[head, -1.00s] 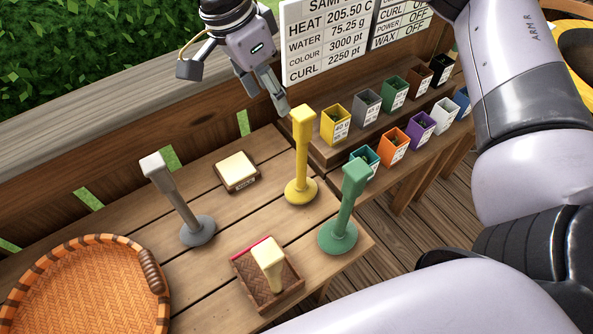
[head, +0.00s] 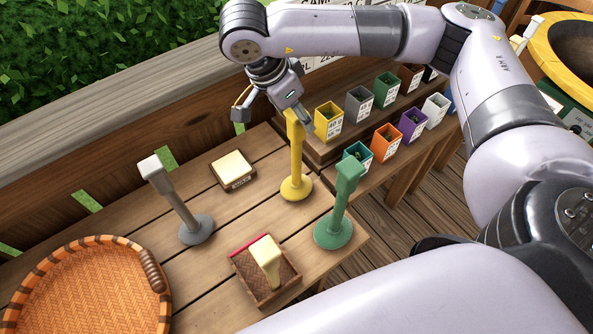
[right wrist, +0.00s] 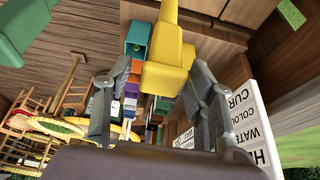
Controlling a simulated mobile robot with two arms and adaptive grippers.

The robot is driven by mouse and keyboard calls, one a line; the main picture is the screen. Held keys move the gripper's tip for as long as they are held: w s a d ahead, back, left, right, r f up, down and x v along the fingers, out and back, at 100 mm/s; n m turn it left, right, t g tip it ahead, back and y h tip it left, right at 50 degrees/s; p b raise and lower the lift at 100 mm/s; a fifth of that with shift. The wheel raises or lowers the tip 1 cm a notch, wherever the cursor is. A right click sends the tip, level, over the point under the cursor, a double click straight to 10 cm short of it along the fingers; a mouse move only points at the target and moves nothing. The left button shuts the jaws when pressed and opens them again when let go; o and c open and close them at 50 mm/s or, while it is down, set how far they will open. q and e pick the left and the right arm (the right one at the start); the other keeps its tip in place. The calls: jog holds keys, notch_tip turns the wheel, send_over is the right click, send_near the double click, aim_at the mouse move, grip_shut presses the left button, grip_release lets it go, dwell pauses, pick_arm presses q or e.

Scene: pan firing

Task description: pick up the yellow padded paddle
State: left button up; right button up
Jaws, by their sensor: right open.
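The yellow padded paddle (head: 296,165) stands upright on its round base on the wooden table in the head view, between the grey paddle (head: 179,205) and the green paddle (head: 338,205). My right gripper (head: 273,115) is open at the top of the yellow paddle, close to its block-shaped head. In the right wrist view the yellow paddle (right wrist: 168,62) shows large, its head between the two spread fingers or just in front of them. I cannot tell whether a finger touches it. My left gripper is not in view.
Coloured boxes (head: 328,121) stand in rows on a step at the right. A cream block (head: 233,166), a brown tray (head: 246,277) with a pale-handled piece, and a woven basket (head: 85,290) are on the table. A wooden wall runs behind.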

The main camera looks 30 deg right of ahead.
jog(key=shift+d+f+p, duration=0.1)
jog(key=shift+f+p, duration=0.15)
jog(key=shift+p, duration=0.1)
jog(key=p+x, duration=0.2)
jog(key=x, duration=0.1)
jog(key=shift+f, duration=0.3)
jog(key=shift+w+d+f, duration=0.1)
jog(key=shift+f, duration=0.45)
grip_shut()
